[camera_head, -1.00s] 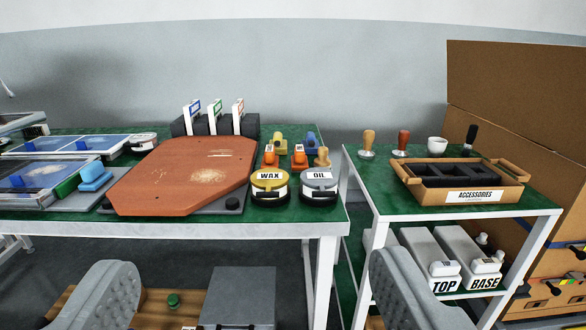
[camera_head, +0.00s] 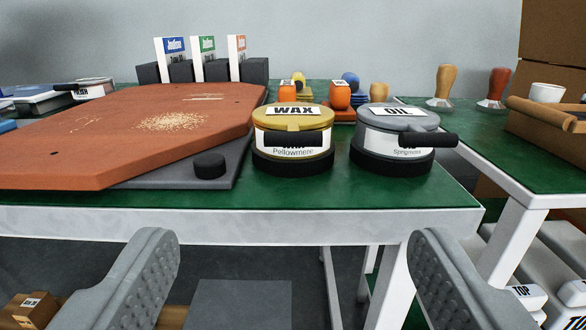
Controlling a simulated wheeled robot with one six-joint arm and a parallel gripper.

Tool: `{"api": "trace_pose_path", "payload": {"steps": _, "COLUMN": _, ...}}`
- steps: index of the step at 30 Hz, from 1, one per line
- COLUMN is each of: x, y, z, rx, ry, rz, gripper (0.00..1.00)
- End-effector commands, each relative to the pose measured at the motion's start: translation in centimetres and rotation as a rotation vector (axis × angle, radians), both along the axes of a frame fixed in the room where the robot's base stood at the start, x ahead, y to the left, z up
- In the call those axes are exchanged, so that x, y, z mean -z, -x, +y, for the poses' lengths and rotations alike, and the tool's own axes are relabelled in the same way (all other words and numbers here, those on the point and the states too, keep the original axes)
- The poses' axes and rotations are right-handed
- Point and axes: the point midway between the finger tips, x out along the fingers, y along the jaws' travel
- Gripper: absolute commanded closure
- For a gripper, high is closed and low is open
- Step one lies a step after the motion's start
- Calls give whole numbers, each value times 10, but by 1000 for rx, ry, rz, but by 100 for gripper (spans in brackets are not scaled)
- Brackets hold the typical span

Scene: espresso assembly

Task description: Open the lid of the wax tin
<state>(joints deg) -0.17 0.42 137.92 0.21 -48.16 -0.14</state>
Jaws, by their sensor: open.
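The wax tin (camera_head: 293,147) stands upright near the front edge of the green table, right of the orange-brown board. It has a gold lid (camera_head: 293,117) labelled WAX, a white side label and a black base. The lid is shut. My gripper (camera_head: 292,270) is open and empty; its two grey fingers show at the lower left and lower right. It is apart from the tin, which appears above and between the fingers.
The grey oil tin (camera_head: 394,146) with a black handle stands just right of the wax tin. The orange-brown board (camera_head: 150,135) fills the table's left part, with a black knob (camera_head: 209,165) near its corner. Orange weights (camera_head: 339,95) and tampers stand behind. A second table (camera_head: 510,155) is at right.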

Motion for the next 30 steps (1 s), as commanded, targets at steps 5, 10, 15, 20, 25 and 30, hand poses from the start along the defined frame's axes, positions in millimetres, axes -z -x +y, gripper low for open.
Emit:
{"api": "trace_pose_path", "payload": {"steps": 5, "x": 17, "y": -8, "z": 0, "rx": 0, "ry": 0, "rz": -2, "gripper": 26}}
{"api": "trace_pose_path", "payload": {"steps": 10, "x": 19, "y": -20, "z": 0, "rx": 0, "ry": 0, "rz": -4, "gripper": 26}}
{"api": "trace_pose_path", "payload": {"steps": 15, "x": 20, "y": -45, "z": 0, "rx": 0, "ry": 0, "rz": -2, "gripper": 26}}
{"api": "trace_pose_path", "payload": {"steps": 20, "x": 19, "y": -73, "z": 0, "rx": 0, "ry": 0, "rz": -3, "gripper": 26}}
{"api": "trace_pose_path", "payload": {"steps": 25, "x": 19, "y": -103, "z": 0, "rx": 0, "ry": 0, "rz": -3, "gripper": 26}}
{"api": "trace_pose_path", "payload": {"steps": 30, "x": 20, "y": -133, "z": 0, "rx": 0, "ry": 0, "rz": -2, "gripper": 26}}
